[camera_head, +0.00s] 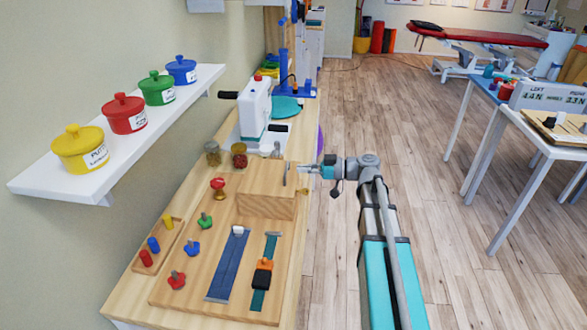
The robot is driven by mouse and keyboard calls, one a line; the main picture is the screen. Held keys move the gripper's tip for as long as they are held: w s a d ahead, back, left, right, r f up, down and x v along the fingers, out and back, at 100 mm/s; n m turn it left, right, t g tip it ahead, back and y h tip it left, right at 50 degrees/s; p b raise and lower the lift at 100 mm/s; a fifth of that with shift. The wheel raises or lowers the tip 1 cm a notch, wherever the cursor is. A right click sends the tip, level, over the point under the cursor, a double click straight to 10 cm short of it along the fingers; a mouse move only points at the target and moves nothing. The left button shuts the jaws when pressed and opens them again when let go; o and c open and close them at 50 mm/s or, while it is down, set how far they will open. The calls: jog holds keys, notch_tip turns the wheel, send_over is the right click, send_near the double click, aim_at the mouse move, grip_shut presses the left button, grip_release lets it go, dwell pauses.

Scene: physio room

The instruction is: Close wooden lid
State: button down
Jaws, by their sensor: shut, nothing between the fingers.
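A wooden flap (266,207), which looks like the lid, shows as a plain panel across the wooden activity board (205,272) on the bench. It seems raised from the board, but its exact angle is hard to tell. A small metal piece lies at its right end, near the bench edge. My gripper (303,170) is shut and empty at the right edge of the bench, a little beyond the flap, pointing left. It looks apart from the flap. The fingertips are small in view, and contact with the board is unclear.
Colored knobs (205,220), a blue strap (228,265) and an orange-black buckle (262,274) sit on the board. Jars (239,155) and a white machine (255,108) stand behind. A shelf (100,180) with colored pots overhangs at left. Floor (400,130) right of the bench is clear.

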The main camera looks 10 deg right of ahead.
jog(key=v, duration=0.6)
jog(key=shift+d+f+b, duration=0.2)
jog(key=shift+f+b, duration=0.15)
jog(key=shift+f, duration=0.4)
